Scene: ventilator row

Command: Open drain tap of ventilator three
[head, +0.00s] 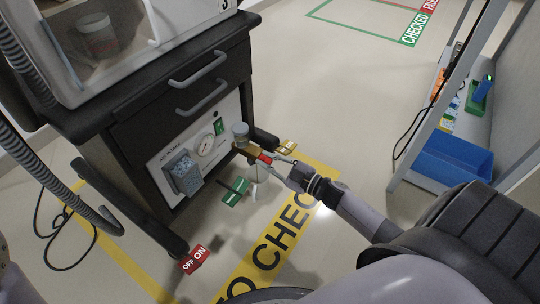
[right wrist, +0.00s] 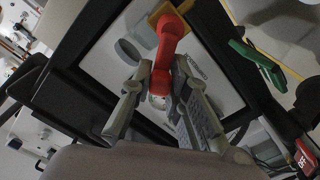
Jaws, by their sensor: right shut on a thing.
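The drain tap has a brass-yellow body (head: 244,149) on the lower front panel (head: 186,155) of a dark ventilator cart. Its red lever (head: 264,157) points out toward my right gripper (head: 279,163). In the right wrist view the red lever (right wrist: 170,42) runs from the yellow fitting (right wrist: 167,12) down between the fingers of my right gripper (right wrist: 162,88), which is shut on it. The lever's end is partly hidden by the fingers. I cannot read which ventilator number this is. My left gripper is not in view.
A gauge (head: 205,145) and a grey box (head: 183,173) sit on the panel. A green tag (head: 235,191) is below the tap; a red tag (head: 194,259) is near the cart's foot. A shelf with a blue bin (head: 450,163) stands right. Floor between is clear.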

